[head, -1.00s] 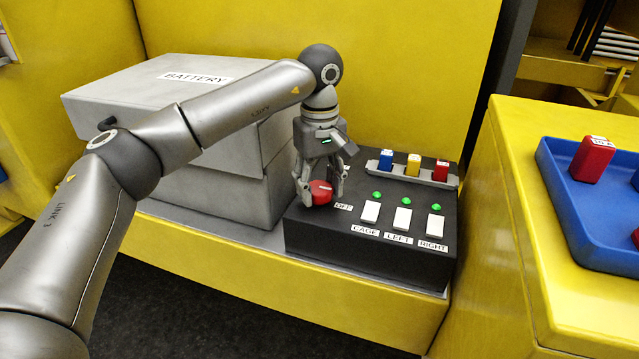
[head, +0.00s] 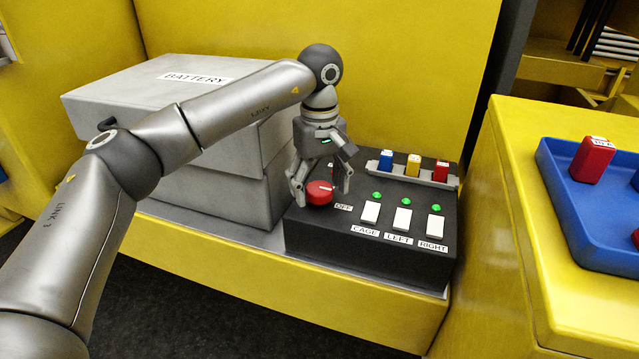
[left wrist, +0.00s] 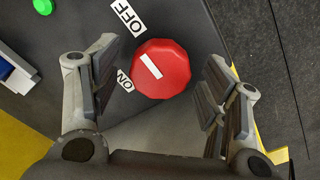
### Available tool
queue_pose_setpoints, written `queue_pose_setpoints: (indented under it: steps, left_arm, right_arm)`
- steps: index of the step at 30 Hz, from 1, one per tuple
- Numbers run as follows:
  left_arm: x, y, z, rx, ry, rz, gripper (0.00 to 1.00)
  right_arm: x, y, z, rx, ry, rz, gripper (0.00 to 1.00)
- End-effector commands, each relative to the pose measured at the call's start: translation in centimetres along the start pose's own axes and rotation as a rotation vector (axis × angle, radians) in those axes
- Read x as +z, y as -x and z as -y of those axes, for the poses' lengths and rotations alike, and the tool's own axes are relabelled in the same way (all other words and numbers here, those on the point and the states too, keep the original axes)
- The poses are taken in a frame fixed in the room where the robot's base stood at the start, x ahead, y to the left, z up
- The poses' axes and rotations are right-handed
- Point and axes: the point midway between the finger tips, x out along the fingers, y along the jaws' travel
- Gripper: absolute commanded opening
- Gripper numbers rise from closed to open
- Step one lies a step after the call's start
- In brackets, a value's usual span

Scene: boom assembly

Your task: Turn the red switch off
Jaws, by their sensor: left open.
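The red switch (head: 319,193) is a round knob with a white line, on the left of the black control box. It also shows in the left wrist view (left wrist: 172,70), where its line points to the upper left, between the OFF label (left wrist: 128,16) and the ON label (left wrist: 125,80). My left gripper (head: 321,189) is above the box with its fingers on either side of the knob. In the left wrist view the gripper (left wrist: 160,85) is open, with gaps between its pads and the knob. My right gripper is not in view.
The black box (head: 330,240) also has white rocker switches (head: 402,219), lit green lamps (head: 405,199) and a holder with blue, yellow and red blocks (head: 413,165). The grey battery box (head: 232,205) stands close on the left. A blue tray (head: 590,240) is at right.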

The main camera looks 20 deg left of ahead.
Motion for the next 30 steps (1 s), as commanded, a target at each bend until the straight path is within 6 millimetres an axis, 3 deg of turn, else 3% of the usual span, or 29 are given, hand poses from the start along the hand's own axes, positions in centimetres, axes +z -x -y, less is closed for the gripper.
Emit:
queue_pose_setpoints:
  steps: [5,18,24,30]
  left_arm:
    - [0.0,1.7,-0.1,0.003,0.0,-0.001,0.69]
    - [0.0,10.3,-0.1,0.003,0.001,-0.001,0.69]
    - [0.0,11.9,0.0,0.001,0.0,0.0,0.69]
    - [0.0,12.0,0.0,0.001,-0.001,0.0,0.69]
  right_arm:
    - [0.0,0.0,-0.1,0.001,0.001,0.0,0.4]
    - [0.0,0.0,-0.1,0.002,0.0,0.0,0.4]
    - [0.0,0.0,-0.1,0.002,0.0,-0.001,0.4]
    - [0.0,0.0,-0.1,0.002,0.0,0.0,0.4]
